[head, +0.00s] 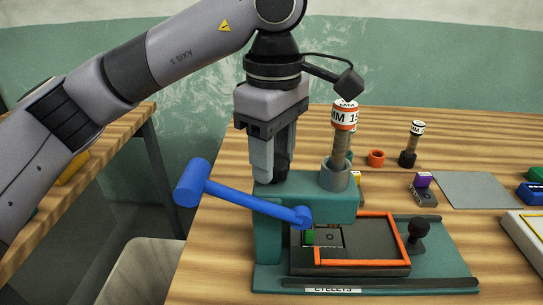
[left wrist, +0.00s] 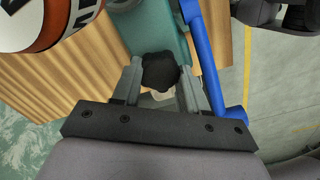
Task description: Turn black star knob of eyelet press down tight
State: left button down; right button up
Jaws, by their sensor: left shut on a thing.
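The eyelet press (head: 265,225) is a teal machine on the wooden table, with a blue lever (head: 245,200) whose thick grip points to the upper left. My left gripper (head: 270,177) points down at the top rear of the press head. In the left wrist view the black star knob (left wrist: 160,72) sits between the fingertips (left wrist: 158,85), which are shut on it. In the head view the fingers mostly hide the knob. The press's teal arm (left wrist: 155,30) also shows in the left wrist view. My right gripper is not seen.
A grey post with a labelled cylinder (head: 345,115) rises from the press just right of my gripper. An orange frame (head: 405,240) lies on the press base beside a black knob (head: 419,230). Stamps and a grey mat (head: 480,190) lie to the right.

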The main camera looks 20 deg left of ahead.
pick_arm(q)
jog(key=c, duration=0.6)
grip_release()
jog(key=shift+r+p, duration=1.95)
jog(key=shift+r, duration=0.65)
jog(key=o, duration=0.6)
jog(key=shift+f, duration=0.1)
jog(key=shift+c, duration=0.2)
notch_tip(320, 180, up, 7)
jog(key=shift+p, duration=0.45)
